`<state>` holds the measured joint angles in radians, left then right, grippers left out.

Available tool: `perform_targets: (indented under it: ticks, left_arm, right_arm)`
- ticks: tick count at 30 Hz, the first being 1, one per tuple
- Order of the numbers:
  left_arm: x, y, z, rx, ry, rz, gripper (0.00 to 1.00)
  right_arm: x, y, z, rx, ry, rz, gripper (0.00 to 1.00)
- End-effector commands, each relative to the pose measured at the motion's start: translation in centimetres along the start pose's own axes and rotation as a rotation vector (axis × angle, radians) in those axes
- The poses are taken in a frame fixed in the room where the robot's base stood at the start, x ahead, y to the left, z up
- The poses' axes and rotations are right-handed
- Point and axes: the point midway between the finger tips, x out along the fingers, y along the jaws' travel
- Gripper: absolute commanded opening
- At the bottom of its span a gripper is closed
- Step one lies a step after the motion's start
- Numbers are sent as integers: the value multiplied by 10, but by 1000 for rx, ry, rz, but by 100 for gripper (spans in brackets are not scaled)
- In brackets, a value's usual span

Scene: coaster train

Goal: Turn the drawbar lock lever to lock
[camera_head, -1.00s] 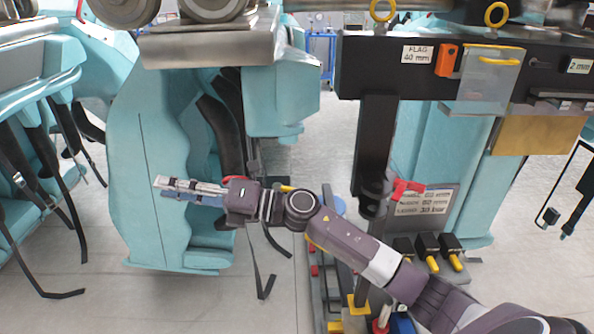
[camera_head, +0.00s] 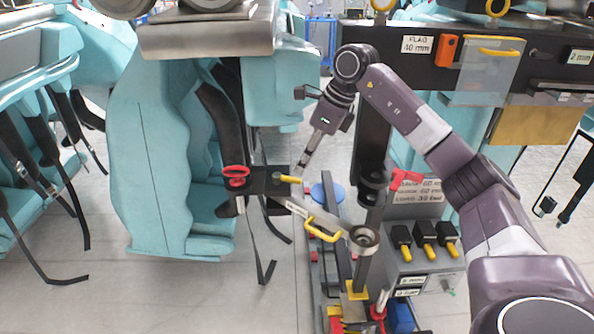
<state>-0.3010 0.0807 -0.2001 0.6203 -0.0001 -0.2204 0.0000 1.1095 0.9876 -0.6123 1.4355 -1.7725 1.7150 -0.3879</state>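The drawbar (camera_head: 322,222) reaches from a round eye at its right end toward a dark bracket (camera_head: 262,184) by the teal car. A small yellow-tipped lever (camera_head: 289,179) lies on the bracket; a red handle (camera_head: 236,172) stands at its left end. A red lever (camera_head: 405,179) sits on the dark post to the right. I cannot tell for sure which is the lock lever. My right gripper (camera_head: 303,166) points down, its fingertips close above the yellow-tipped lever. Contact and finger gap cannot be made out. My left gripper is not in view.
A yellow loop handle (camera_head: 322,235) is on the drawbar. A box with black and yellow switches (camera_head: 425,240) stands right of it. The teal car (camera_head: 160,180) is at the left, and a dark crossbeam (camera_head: 390,60) runs behind my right arm. Grey floor is open at the lower left.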

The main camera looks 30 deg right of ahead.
Motion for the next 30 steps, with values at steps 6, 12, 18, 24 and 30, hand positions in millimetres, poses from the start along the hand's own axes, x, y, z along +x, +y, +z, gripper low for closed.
perform_targets:
  ticks: [6,12,18,24,30]
  left_arm:
    - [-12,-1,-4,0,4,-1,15]
    - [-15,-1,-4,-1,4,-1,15]
    - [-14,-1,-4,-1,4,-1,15]
    - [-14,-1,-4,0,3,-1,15]
    - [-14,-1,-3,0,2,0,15]
  right_arm:
    - [33,1,1,1,1,4,27]
    - [48,0,1,1,-2,1,27]
    - [49,0,1,0,-3,1,27]
    - [49,0,1,0,-3,1,10]
    - [49,1,1,0,-3,1,0]
